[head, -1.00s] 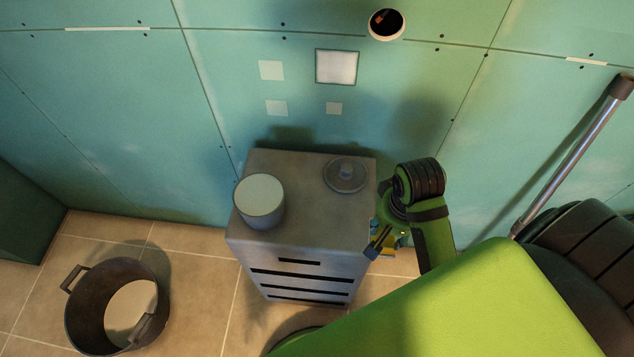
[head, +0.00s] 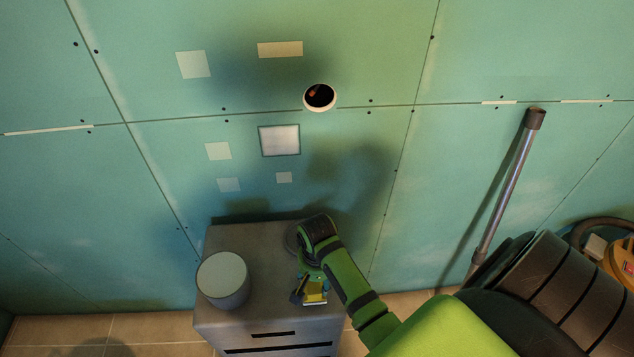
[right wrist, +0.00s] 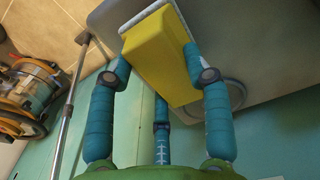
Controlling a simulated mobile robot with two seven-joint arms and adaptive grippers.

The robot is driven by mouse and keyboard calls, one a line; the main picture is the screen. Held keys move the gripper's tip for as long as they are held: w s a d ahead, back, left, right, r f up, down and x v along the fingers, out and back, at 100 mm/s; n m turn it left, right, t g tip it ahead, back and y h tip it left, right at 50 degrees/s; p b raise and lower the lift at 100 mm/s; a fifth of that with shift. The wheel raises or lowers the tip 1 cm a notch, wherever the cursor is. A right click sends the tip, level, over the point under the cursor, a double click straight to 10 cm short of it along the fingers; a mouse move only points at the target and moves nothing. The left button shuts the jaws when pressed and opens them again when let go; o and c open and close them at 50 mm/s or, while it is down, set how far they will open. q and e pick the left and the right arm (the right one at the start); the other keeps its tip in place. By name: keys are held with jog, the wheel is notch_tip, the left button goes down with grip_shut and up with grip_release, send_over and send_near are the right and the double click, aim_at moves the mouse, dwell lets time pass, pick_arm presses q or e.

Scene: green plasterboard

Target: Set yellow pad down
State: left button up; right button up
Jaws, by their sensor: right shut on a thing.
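The yellow pad (right wrist: 160,50) is a yellow block with a pale layer along one side. My right gripper (right wrist: 158,72) has its blue fingers shut around it in the right wrist view. In the head view the pad (head: 314,292) shows small, in my right gripper (head: 311,285), over the front right part of the grey cabinet top (head: 265,275). I cannot tell whether the pad touches the top. My left gripper is not in view.
A white-topped can (head: 222,278) stands on the left of the cabinet. Wall behind holds pale patches and a round hole (head: 319,97). A metal pole (head: 506,190) leans at right.

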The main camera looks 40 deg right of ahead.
notch_tip(320, 180, down, 2)
jog(key=shift+f, duration=0.35)
jog(key=o, duration=1)
jog(key=shift+f, duration=0.1)
jog(key=shift+s, duration=0.1)
notch_tip(320, 180, up, 11)
jog(key=shift+r+b, duration=0.1)
jog(key=shift+b, duration=0.3)
jog(key=shift+r, duration=0.5)
